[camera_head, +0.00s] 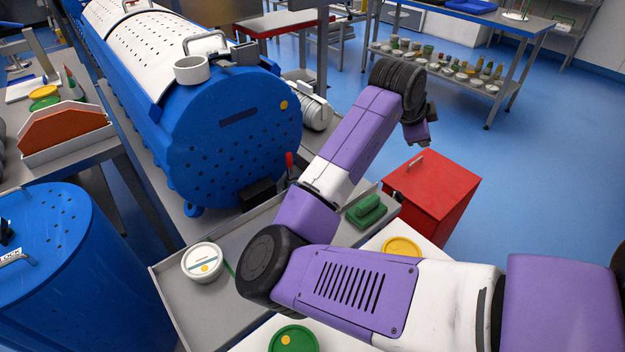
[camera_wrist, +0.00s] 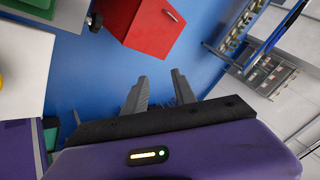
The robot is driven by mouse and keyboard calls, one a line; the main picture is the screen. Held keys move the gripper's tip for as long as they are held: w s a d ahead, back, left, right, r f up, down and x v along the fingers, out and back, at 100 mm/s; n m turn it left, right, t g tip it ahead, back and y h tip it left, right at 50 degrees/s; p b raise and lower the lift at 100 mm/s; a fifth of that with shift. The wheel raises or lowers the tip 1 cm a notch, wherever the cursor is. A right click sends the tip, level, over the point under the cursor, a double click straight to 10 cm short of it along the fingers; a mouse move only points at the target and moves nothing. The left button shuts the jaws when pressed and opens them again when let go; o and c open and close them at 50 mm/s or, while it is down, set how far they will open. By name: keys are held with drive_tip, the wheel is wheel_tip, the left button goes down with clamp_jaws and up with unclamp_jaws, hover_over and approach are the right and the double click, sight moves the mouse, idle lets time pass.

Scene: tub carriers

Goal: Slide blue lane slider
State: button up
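I cannot make out a blue lane slider in either view. A green block with a raised grip (camera_head: 367,211) sits at the right end of a grey metal tray (camera_head: 185,305); whether it is a lane slider I cannot tell. My arm hides the tray's middle. My gripper (camera_wrist: 160,88) is open and empty in the wrist view, its two fingers apart above the blue floor. In the head view, the end of my arm is raised beyond the tray, near the red cabinet, with its fingers not clear.
A red cabinet (camera_head: 437,195) stands right of the tray; it also shows in the wrist view (camera_wrist: 153,25). A big blue drum machine (camera_head: 235,130) stands behind the tray, a blue barrel (camera_head: 50,260) at left. Green (camera_head: 293,340) and yellow (camera_head: 402,246) lids lie near my arm. Floor at right is clear.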

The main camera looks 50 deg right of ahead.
drive_tip(key=w+a+f+m+t+y, duration=0.1)
drive_tip(key=w+a+m+t+y, duration=0.2)
drive_tip(key=w+a+m+y, duration=0.5)
drive_tip(key=w+a+f+m+t+y, duration=0.1)
drive_tip(key=w+a+t+y, duration=0.15)
drive_tip(key=w+a, duration=0.65)
drive_tip(key=shift+t+h, duration=0.35)
drive_tip(key=shift+h, duration=0.1)
drive_tip(key=a+f, duration=0.1)
drive_tip(key=f, duration=0.1)
drive_tip(key=a+f, duration=0.1)
drive_tip(key=f, duration=0.1)
drive_tip(key=a+f, duration=0.1)
drive_tip(key=f, duration=0.2)
drive_tip(key=shift+a+b, duration=0.35)
clamp_jaws()
